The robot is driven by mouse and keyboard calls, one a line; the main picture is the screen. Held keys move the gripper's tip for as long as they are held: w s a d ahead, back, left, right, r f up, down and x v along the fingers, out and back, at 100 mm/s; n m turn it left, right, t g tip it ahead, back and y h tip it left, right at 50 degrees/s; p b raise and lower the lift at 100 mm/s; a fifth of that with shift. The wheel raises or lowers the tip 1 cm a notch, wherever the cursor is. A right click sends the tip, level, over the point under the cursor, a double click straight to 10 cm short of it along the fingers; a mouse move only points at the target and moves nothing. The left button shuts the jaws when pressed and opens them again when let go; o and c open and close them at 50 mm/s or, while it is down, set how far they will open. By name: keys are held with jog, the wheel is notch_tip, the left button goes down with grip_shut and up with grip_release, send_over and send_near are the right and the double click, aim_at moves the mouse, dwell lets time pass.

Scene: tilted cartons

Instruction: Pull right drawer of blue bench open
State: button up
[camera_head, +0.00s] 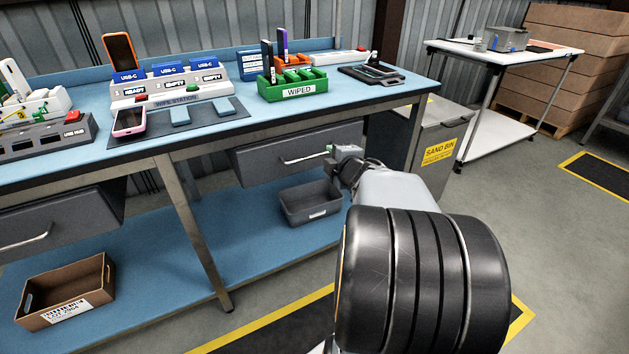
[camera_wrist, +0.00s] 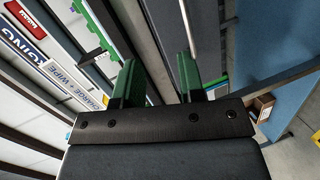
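The blue bench (camera_head: 235,122) runs along the corrugated wall. Its right drawer (camera_head: 262,170) has a dark grey front under the worktop and looks shut or nearly so. A thin silver bar handle (camera_head: 300,160) crosses that front. My gripper (camera_head: 330,152) is at the right end of this handle, partly hidden by my own wrist. In the wrist view my gripper (camera_wrist: 160,78) shows two green fingers standing apart. A silver bar (camera_wrist: 187,25), apparently the handle, reaches the tip of the right finger. I cannot tell whether it lies between the fingers.
The bench's left drawer (camera_head: 50,225) has its own handle. A grey bin (camera_head: 311,203) and a cardboard box (camera_head: 66,292) sit on the lower shelf. A sand bin (camera_head: 440,150) stands right of the bench. Open floor lies in front.

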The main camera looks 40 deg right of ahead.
aim_at(316, 156)
notch_tip(316, 156, down, 5)
jog(key=d+n+y+b, duration=0.1)
jog(key=n+y+b, duration=0.1)
jog(key=n+b, duration=0.1)
jog(key=shift+t, duration=0.4)
jog(key=b+x, duration=0.1)
jog(key=x, duration=0.3)
jog(key=b+x, duration=0.1)
jog(key=x, duration=0.3)
jog(key=b+x, duration=0.1)
jog(key=x, duration=0.3)
jog(key=shift+w+d+r, duration=0.2)
jog(key=shift+w+d, duration=0.05)
jog(key=shift+w, duration=0.2)
grip_shut()
